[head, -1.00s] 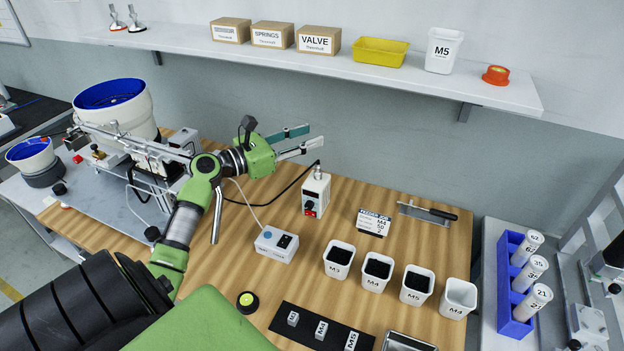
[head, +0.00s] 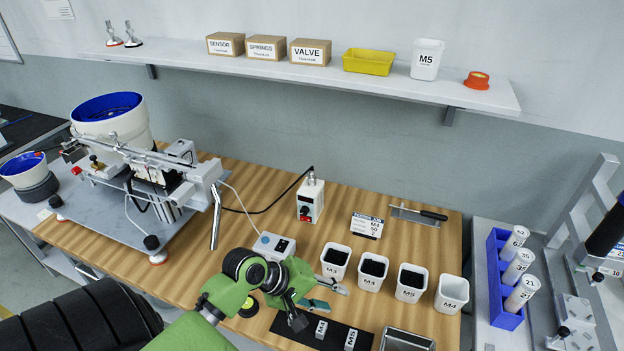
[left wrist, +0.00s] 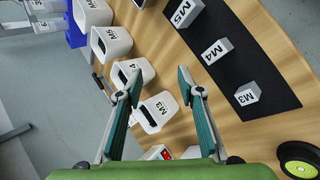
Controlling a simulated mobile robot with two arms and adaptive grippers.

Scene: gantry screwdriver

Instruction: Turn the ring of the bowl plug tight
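The bowl plug (head: 312,179) stands upright on top of a white control box (head: 311,203) with a red switch, at the middle back of the wooden table. A black cable runs from it to the left. Its ring is too small to tell how tight it sits. My left gripper (head: 336,298) is at the front of the table, apart from the plug, near the M3 cup and the black strip. In the left wrist view, its two green-padded fingers (left wrist: 160,76) are spread with nothing between them. My right gripper is not in view.
White screw cups (head: 373,272) stand in a row right of the control box. A small white box (head: 273,247) with a blue button lies before it. The bowl feeder (head: 112,122) stands left. A black strip (head: 338,338) holds labelled blocks. A shelf (head: 300,73) hangs above.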

